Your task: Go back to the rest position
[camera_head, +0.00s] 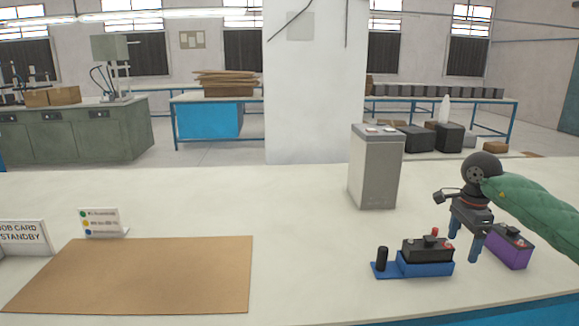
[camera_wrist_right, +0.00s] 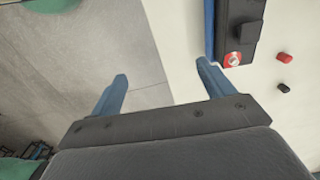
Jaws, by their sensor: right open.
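My right gripper (camera_head: 463,246) hangs over the right part of the table with its two blue fingers pointing down, apart and with nothing between them. In the right wrist view the spread fingers (camera_wrist_right: 162,72) show an empty gap, with the floor and the pale table edge beyond. A black battery (camera_head: 428,249) in a blue holder (camera_head: 425,269) stands just left of the gripper; it also shows at the top of the wrist view (camera_wrist_right: 243,25). My left gripper is not in view.
A tall grey box (camera_head: 376,165) stands behind the batteries. A brown mat (camera_head: 140,275) lies at the left with small signs (camera_head: 102,223) behind it. A red cap (camera_wrist_right: 284,57) and a black cap (camera_wrist_right: 284,88) lie near the battery. The table's middle is clear.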

